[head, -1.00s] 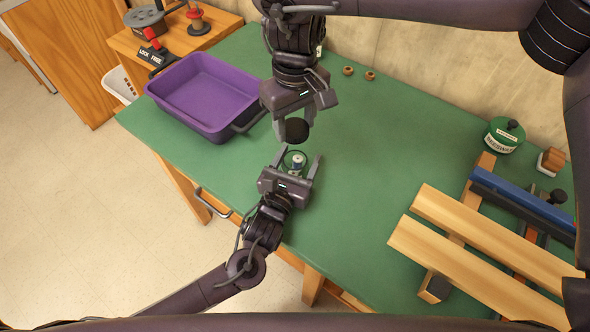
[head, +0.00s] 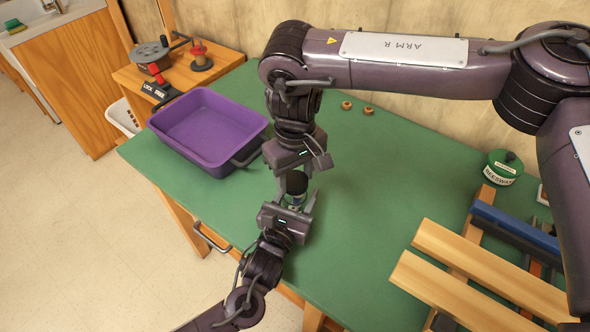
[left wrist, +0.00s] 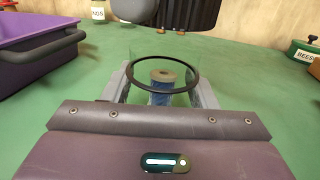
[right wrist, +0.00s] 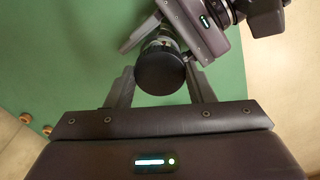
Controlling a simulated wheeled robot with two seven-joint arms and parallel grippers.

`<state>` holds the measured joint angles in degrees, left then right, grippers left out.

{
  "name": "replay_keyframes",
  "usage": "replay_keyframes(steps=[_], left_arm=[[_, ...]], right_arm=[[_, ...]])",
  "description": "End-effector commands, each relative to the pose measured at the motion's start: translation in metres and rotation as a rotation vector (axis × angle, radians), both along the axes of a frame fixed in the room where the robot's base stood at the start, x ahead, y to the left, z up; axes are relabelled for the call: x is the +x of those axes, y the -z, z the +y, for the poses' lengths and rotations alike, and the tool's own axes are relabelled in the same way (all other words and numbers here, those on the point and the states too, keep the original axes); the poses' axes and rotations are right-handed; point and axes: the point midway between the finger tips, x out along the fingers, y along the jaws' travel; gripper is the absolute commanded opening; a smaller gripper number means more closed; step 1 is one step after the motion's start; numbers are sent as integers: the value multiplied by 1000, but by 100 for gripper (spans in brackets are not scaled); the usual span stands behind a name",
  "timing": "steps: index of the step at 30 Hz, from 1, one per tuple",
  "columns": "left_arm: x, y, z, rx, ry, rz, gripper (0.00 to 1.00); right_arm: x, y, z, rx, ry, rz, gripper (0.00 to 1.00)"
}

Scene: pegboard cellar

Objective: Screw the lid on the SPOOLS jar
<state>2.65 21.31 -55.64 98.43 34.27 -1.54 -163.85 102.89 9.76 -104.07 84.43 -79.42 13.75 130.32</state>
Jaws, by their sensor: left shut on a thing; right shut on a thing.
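The clear jar (left wrist: 163,88) stands upright on the green bench with a dark ring at its open mouth and a spool of blue thread inside. No SPOOLS label is readable on it. My left gripper (head: 293,206) is shut on the jar, one finger on each side. The round black lid (right wrist: 160,68) is between the fingers of my right gripper (right wrist: 160,88), which is shut on it. In the left wrist view the ribbed lid (left wrist: 172,12) hangs above the jar's mouth, apart from it. In the head view the lid (head: 297,182) hides part of the jar.
A purple tray (head: 172,150) stands left of the grippers. Wooden rails (head: 480,270) and a green beeswax tin (head: 502,168) are at the right. Two small brown rings (head: 368,110) lie near the wall. The bench middle (head: 385,190) is clear.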

Motion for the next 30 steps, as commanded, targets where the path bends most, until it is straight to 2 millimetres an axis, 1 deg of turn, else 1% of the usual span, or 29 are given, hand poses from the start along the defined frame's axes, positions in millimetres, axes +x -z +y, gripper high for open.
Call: replay_keyframes(steps=[11,22,30], left_arm=[[0,0,0,0,0,1,12],[0,0,0,0,0,1,12],[0,0,0,0,0,1,12]], right_arm=[[0,0,0,0,0,0,27],[0,17,0,1,0,3,27],[0,18,0,1,0,1,27]])
